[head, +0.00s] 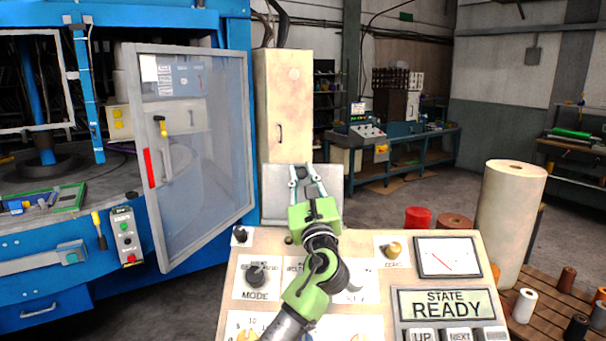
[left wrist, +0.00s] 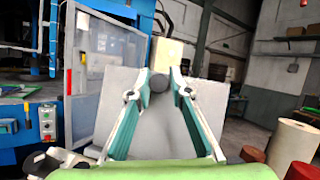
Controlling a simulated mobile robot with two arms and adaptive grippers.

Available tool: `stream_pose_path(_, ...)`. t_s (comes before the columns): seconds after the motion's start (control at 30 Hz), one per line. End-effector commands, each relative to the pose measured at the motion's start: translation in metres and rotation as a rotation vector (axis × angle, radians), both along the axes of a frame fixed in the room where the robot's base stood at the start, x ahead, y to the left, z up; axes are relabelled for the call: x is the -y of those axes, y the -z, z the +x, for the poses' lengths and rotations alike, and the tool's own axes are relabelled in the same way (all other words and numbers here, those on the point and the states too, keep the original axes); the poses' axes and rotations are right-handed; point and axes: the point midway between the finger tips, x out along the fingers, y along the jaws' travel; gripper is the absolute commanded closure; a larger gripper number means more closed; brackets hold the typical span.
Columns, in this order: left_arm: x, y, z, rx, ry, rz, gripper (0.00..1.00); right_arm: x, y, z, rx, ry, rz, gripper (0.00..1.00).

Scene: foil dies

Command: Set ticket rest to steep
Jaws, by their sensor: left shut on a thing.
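The ticket rest is a plain grey plate (head: 272,208) standing up at the back edge of the control console; it looks steeply raised, though its exact angle is hard to tell. In the left wrist view the plate (left wrist: 101,110) fills the middle, with a dark round grip (left wrist: 158,80) near its upper edge. My left gripper (head: 308,172) reaches over the console. Its fingertips (left wrist: 160,84) are closed on the ticket rest's grip, one on each side. My arm hides part of the plate and console. My right gripper is not in view.
The console has a MODE knob (head: 256,277), a dial meter (head: 448,258) and a display (head: 446,304) reading STATE READY. A blue machine with an open clear door (head: 200,150) stands left. A large cream roll (head: 511,220) and small spools stand on slats at right.

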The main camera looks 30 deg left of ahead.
Motion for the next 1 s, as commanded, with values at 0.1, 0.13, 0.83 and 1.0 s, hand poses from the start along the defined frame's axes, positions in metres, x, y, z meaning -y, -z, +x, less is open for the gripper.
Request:
stream_pose_path(0.1,-0.001,0.008,0.0,-0.015,-0.006,-0.004,1.0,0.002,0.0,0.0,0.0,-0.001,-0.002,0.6)
stream_pose_path(0.13,-0.001,0.009,0.0,-0.016,-0.006,-0.003,1.0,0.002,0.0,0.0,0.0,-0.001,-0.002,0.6)
stream_pose_path(0.83,0.0,0.005,-0.001,-0.008,-0.002,-0.003,0.66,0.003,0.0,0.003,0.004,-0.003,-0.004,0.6)
stream_pose_path(1.0,0.011,0.013,-0.014,-0.01,-0.001,-0.004,0.66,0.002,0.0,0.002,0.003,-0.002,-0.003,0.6)
